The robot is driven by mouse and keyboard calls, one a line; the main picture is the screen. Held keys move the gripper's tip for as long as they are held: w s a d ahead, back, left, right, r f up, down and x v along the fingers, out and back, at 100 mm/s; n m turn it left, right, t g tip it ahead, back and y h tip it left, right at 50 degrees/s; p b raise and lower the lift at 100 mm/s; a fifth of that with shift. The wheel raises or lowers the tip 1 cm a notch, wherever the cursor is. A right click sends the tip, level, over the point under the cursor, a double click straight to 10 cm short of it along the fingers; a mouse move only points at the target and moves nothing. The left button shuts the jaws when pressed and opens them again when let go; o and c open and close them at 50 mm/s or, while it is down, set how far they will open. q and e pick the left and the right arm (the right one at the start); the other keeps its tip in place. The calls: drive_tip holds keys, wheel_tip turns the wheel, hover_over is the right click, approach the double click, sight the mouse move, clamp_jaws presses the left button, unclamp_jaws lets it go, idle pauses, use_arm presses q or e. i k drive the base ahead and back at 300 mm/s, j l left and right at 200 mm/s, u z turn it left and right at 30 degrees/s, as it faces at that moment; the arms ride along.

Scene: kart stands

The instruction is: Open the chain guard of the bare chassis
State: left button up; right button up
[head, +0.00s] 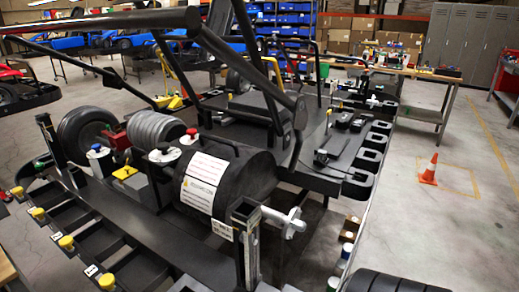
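The bare chassis (140,208) fills the left and middle of the head view, a black frame with thick tubes above it. A rounded black cover with a handle and a white printed label, which looks like the chain guard (250,172), sits near its front. The guard looks down and closed; its hinge and latch cannot be made out. A silver axle end (285,220) sticks out beside it to the right. Neither of my grippers shows in this view.
A ribbed grey cylinder (157,130) and a black wheel (88,135) are left of the guard. Black tubes (235,62) cross above it. Tools lie on the black tray (330,180) to the right. An orange cone (430,170) stands on open floor.

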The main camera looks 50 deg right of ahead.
sight(219, 170)
drive_tip(key=z, duration=1.4)
